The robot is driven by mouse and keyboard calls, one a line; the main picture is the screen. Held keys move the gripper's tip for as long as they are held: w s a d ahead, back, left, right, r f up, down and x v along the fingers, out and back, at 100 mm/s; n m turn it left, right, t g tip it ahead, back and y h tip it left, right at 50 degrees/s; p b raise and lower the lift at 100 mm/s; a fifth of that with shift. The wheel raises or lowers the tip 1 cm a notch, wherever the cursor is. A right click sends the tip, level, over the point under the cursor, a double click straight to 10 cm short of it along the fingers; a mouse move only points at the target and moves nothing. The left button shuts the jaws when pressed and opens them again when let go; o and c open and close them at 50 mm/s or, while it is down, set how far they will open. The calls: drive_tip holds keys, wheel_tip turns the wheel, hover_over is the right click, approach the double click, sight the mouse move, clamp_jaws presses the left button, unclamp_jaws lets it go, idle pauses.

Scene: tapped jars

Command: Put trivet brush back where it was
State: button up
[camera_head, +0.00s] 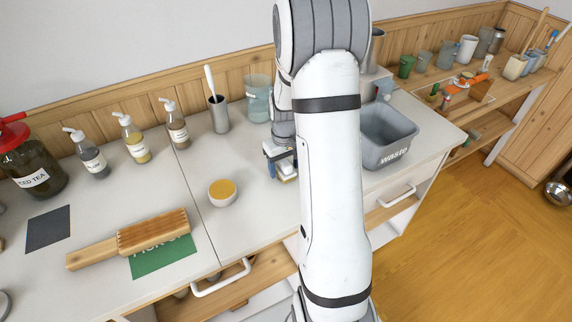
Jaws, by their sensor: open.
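A wooden brush (153,230) with a long flat handle and a ribbed block lies on the counter, pointing to the lower left. I take it for the trivet brush. Its block partly covers a green card (165,262) with white lettering that is mostly hidden. A plain dark grey mat (48,229) lies bare to the left of the brush. My gripper (286,175) is open, well to the right of the brush and apart from it, and is partly hidden behind my arm.
A bowl with yellow contents (222,193) stands between the brush and my gripper. Pump bottles (133,139), a jar with a red lid (33,162) and a grey cup (219,115) stand behind. A grey waste bin (386,140) is at right.

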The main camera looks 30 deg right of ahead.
sight(285, 160)
wheel_tip(285, 160, up, 12)
drive_tip(key=shift+f+b, duration=0.2)
drive_tip(key=shift+b, duration=0.1)
drive_tip(key=s+a+r+t, duration=0.1)
drive_tip(key=s+a+r, duration=0.2)
drive_tip(key=s+a, duration=0.4)
drive_tip(key=s+a+r+t, duration=0.2)
drive_tip(key=s+a+r, duration=0.2)
drive_tip(key=s, duration=0.8)
drive_tip(key=a, duration=0.2)
drive_tip(key=shift+s+a, duration=0.15)
drive_tip(key=shift+a, duration=0.25)
drive_tip(key=shift+c, duration=0.2)
